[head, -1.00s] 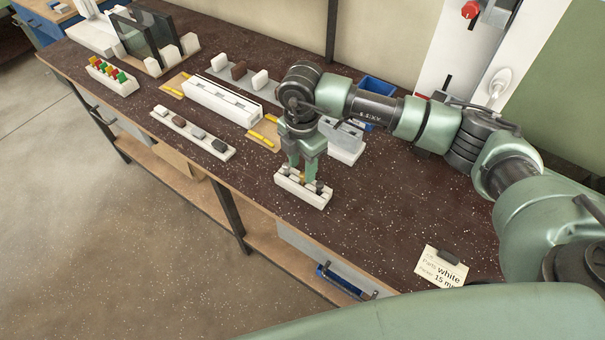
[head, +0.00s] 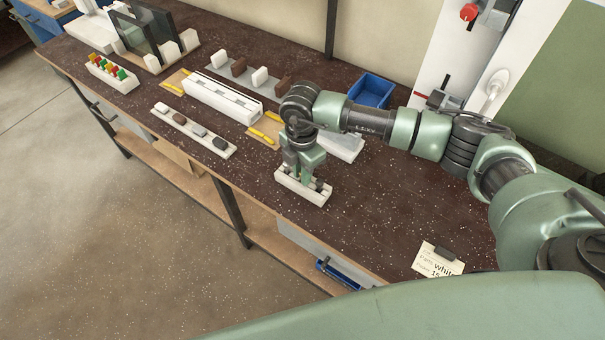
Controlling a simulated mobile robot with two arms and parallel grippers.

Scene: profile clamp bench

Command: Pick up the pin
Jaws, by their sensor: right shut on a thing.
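A small white rack (head: 297,194) stands near the front edge of the bench, with small dark pieces in it. My right gripper (head: 307,182) points down into this rack, its green fingers shut on a pin. The held pin is hidden between the fingers and cannot be made out. Whether it still sits in its slot cannot be told. My left gripper is not in view.
A long white profile (head: 222,98) lies behind, left of the gripper, with yellow strips at both ends. A white strip with several blocks (head: 178,119), a rack of coloured pieces (head: 109,75) and a blue bin (head: 371,91) stand around. A label card (head: 437,260) lies front right; the bench between is clear.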

